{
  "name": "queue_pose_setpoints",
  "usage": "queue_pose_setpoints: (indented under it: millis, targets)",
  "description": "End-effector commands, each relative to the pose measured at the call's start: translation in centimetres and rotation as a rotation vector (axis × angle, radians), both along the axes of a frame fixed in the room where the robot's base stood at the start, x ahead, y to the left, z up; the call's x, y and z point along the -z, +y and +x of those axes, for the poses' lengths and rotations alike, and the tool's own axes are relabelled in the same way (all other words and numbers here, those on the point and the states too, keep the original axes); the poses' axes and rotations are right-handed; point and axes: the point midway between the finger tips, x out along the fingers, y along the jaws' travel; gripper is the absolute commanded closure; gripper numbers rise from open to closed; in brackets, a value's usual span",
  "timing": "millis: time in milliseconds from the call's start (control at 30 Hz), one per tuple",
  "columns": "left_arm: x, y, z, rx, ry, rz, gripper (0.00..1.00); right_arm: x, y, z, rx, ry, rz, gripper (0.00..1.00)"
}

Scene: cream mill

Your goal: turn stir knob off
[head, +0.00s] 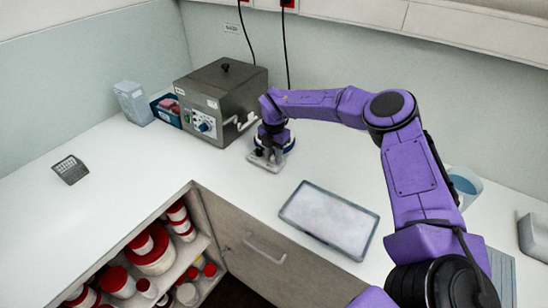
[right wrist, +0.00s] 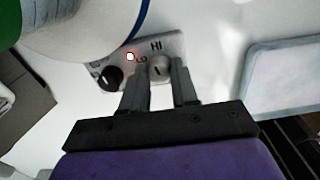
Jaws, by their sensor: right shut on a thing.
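The stirrer (head: 265,163) stands on the white bench, right of the grey metal box, partly hidden by my right arm. In the right wrist view its grey front panel (right wrist: 174,45) shows a black knob (right wrist: 109,77) at the left, a small lit red lamp (right wrist: 130,56) and a grey knob (right wrist: 160,67) below the letters HI. My right gripper (right wrist: 160,84) is shut on the grey knob, one finger on each side. In the head view my right gripper (head: 270,152) is at the front of the stirrer. My left gripper is in neither view.
The grey metal box (head: 228,98) with dials stands close left of the stirrer. A shallow tray (head: 330,219) lies to the right, near the bench edge. A blue container (head: 465,185) is farther right. An open cupboard with red-lidded tubs (head: 150,248) is below. The left bench is mostly clear.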

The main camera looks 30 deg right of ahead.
Motion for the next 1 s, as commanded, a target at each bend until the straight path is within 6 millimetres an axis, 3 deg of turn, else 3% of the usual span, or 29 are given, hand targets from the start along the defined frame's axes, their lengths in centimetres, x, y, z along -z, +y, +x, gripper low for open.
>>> queue_pose_setpoints:
  millis: [100,400,1000]
  targets:
    - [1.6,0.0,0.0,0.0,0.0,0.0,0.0,0.6,0.0,0.0,-0.105,0.0,0.001,1.0]
    - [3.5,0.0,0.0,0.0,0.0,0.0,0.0,0.5,0.0,-0.1,-0.391,0.002,0.001,1.0]
    - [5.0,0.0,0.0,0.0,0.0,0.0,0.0,0.3,0.1,-0.1,-0.961,0.005,0.003,1.0]
